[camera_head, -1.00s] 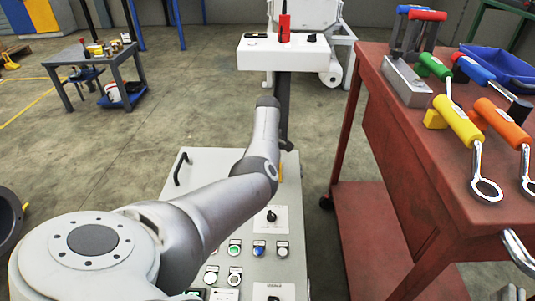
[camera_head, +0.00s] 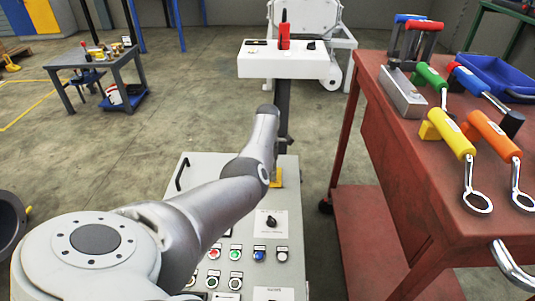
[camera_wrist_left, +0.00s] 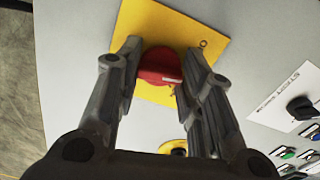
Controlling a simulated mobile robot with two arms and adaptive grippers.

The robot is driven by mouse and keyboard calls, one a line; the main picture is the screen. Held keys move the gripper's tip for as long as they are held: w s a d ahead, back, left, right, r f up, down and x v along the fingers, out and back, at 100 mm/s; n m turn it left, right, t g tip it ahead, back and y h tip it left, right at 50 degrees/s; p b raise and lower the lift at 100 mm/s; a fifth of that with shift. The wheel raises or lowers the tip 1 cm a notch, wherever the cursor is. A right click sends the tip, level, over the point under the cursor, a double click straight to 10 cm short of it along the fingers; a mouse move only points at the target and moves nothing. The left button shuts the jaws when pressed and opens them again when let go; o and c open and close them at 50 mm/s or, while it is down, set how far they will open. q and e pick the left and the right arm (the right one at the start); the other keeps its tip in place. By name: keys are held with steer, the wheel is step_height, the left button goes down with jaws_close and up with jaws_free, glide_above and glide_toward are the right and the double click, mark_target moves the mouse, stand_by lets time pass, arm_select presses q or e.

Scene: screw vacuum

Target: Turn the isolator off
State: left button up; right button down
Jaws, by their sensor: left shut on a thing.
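The isolator is a red rotary knob (camera_wrist_left: 160,66) on a yellow square plate (camera_wrist_left: 192,30), on the sloped light-grey control panel. In the left wrist view my left gripper (camera_wrist_left: 158,68) has one finger on each side of the red knob and is shut on it. In the head view the yellow plate (camera_head: 276,178) shows only as a small piece beside my left forearm. The knob and my left gripper are hidden there behind my own arm. My right gripper is in neither view.
The control panel (camera_head: 200,172) carries a black rotary switch (camera_head: 271,221) and several coloured push buttons. A red workbench (camera_head: 395,150) with several hand tools stands close on the right. A white box with a red device (camera_head: 284,38) is beyond the panel. Open floor lies to the left.

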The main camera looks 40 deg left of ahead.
arm_select(q)
steer(key=n, duration=0.2)
steer(key=shift+n, duration=2.2)
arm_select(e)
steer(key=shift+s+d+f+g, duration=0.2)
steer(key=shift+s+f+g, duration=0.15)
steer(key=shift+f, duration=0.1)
arm_select(q)
steer(key=o, duration=1)
steer(key=shift+o, duration=0.2)
step_height(320, 180, up, 12)
